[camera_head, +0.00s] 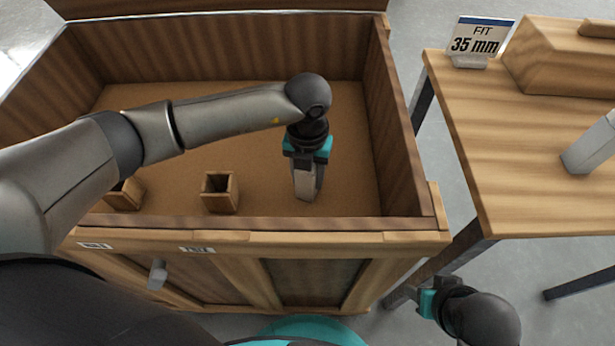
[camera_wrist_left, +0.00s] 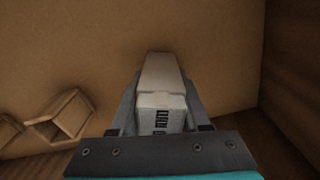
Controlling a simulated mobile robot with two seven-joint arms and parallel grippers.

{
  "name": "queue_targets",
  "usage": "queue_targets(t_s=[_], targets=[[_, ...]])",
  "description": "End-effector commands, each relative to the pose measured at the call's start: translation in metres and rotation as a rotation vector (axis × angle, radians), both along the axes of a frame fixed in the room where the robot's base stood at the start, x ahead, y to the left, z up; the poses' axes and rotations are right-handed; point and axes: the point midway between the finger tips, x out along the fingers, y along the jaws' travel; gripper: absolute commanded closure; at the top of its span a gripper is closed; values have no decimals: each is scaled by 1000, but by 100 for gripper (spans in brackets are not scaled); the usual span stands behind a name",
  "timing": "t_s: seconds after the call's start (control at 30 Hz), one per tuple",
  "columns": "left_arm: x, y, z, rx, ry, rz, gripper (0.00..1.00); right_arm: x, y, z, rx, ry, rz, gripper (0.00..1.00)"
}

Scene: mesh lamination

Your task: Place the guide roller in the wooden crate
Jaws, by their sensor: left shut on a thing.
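The guide roller, seen as a pale grey block-like piece (camera_head: 304,184), is in my left gripper (camera_head: 306,172). In the left wrist view, the guide roller (camera_wrist_left: 162,80) shows a dark printed label and lies between the two fingers of the left gripper (camera_wrist_left: 160,105). The left gripper is shut on it and points down inside the wooden crate (camera_head: 437,218), right of centre and near the front wall. I cannot tell whether the roller touches the crate floor. My right gripper (camera_head: 412,297) is outside the crate at lower right; its jaw opening is unclear.
Two small square wooden sockets (camera_head: 220,192) stand on the crate floor left of the gripper. A wooden table (camera_head: 520,170) at right holds a sign reading "FIT 35 mm" (camera_head: 478,42), a wooden block (camera_head: 560,62) and a grey piece (camera_head: 590,150). The crate floor behind my left arm is clear.

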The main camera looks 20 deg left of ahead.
Motion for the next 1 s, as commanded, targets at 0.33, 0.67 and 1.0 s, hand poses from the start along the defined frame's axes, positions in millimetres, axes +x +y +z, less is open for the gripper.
queue_targets(t_s=[0.33, 0.67, 1.0], targets=[[1, 0, -2, -1, -2, 0, 100, 0, 0, 1, -1, -2, 0, 50], [0, 0, -4, 0, -1, 1, 29, 1, 0, 7, 2, -12, -1, 50], [0, 0, -3, 0, -1, 1, 24, 0, 0, 6, 1, -9, -1, 50]])
